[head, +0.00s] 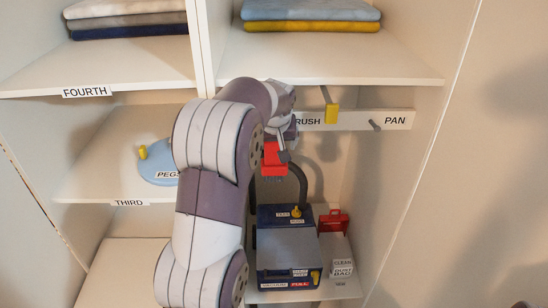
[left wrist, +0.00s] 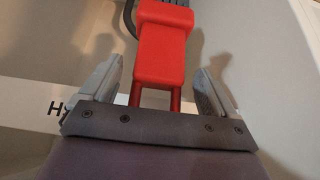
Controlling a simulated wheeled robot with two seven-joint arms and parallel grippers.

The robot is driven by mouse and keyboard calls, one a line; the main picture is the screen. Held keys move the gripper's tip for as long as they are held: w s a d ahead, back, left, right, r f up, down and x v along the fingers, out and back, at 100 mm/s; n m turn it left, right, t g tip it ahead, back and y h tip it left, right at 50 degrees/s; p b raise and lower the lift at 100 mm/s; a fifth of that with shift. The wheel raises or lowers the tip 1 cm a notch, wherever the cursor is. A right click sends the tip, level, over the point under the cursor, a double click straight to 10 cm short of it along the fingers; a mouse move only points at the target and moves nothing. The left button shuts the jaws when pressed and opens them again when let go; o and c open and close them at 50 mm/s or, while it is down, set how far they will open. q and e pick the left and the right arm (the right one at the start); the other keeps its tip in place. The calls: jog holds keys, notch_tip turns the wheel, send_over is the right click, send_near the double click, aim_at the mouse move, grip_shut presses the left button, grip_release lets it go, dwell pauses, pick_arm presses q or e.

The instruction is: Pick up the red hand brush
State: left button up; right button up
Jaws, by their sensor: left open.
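The red hand brush (head: 274,159) hangs below the white label rail, by the part of the label that reads "RUSH". In the left wrist view the red brush (left wrist: 162,57) is upright in the picture, with dark bristles at the top edge. My left gripper (head: 288,142) is at the brush. Its two grey fingers (left wrist: 160,85) are open, one on each side of the red body, with gaps showing on both sides. My left arm hides part of the rail and the brush's upper end in the head view. My right gripper is not in view.
The rail's "PAN" end (head: 395,120) has a bare peg; a yellow item (head: 331,113) hangs nearby. Below stand a blue-grey vacuum box (head: 288,250) with a black hose and a red item (head: 333,221). Shelves hold folded cloths (head: 311,12) and a blue peg disc (head: 157,172).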

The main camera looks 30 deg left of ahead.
pick_arm(q)
jog(key=shift+w+a+f, duration=0.2)
jog(key=shift+w+f, duration=0.05)
jog(key=shift+w, duration=0.05)
jog(key=shift+s+d+r, duration=0.2)
jog(key=c, duration=1.5)
jog(key=shift+o, duration=0.2)
